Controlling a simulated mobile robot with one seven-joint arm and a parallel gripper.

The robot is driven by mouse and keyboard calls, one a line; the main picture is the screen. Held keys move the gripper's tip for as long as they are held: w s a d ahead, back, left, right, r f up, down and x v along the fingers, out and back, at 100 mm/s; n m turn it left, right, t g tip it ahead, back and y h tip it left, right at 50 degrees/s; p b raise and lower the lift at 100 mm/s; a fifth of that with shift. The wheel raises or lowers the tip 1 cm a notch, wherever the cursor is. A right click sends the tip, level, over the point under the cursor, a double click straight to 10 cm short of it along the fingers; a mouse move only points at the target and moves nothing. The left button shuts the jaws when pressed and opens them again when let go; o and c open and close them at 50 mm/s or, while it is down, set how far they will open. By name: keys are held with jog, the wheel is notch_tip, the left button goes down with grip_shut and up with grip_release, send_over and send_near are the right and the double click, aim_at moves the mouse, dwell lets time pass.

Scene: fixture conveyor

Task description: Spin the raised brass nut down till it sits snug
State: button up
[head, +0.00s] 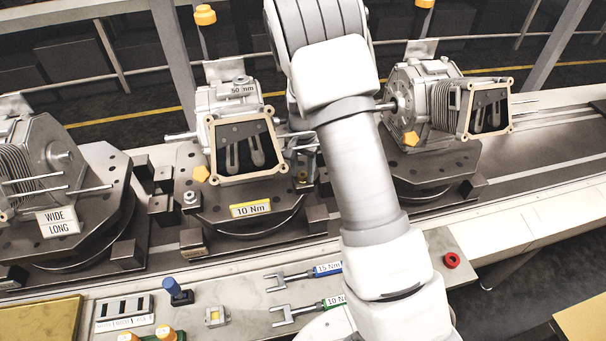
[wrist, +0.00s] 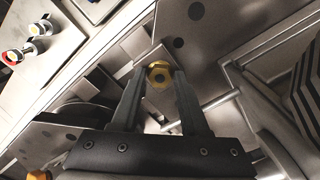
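In the wrist view a brass hex nut (wrist: 158,73) with a dark hole at its middle lies between the tips of my gripper (wrist: 160,72). The two dark fingers stand apart, one on each side of the nut. I cannot tell whether both tips press on it or leave a small gap. The thread and seat under the nut are hidden, so its height does not show. The middle fixture plate (head: 216,214) carries a "10 Nm" label (head: 250,209) and a grey housing (head: 224,103) marked "50 nm".
Other fixtures with housings stand left (head: 52,150) and right (head: 415,85) on the conveyor. A blue-handled wrench (head: 328,268) and a green-handled wrench (head: 333,302) lie on the front bench. A red button (head: 452,260) is at right. Metal rods (wrist: 270,45) run close right of my fingers.

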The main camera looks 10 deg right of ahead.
jog(key=shift+o, duration=0.4)
jog(key=shift+f+n+b, duration=0.2)
jog(key=shift+n+b, duration=0.5)
jog(key=shift+n, duration=0.4)
jog(key=n+b, duration=0.1)
jog(key=n, duration=0.3)
jog(key=shift+r, duration=0.2)
jog(key=shift+f+n+b, duration=0.1)
jog(key=shift+n+b, duration=0.4)
jog(key=shift+n, duration=0.7)
jog(key=n, duration=0.3)
jog(key=shift+n, duration=0.3)
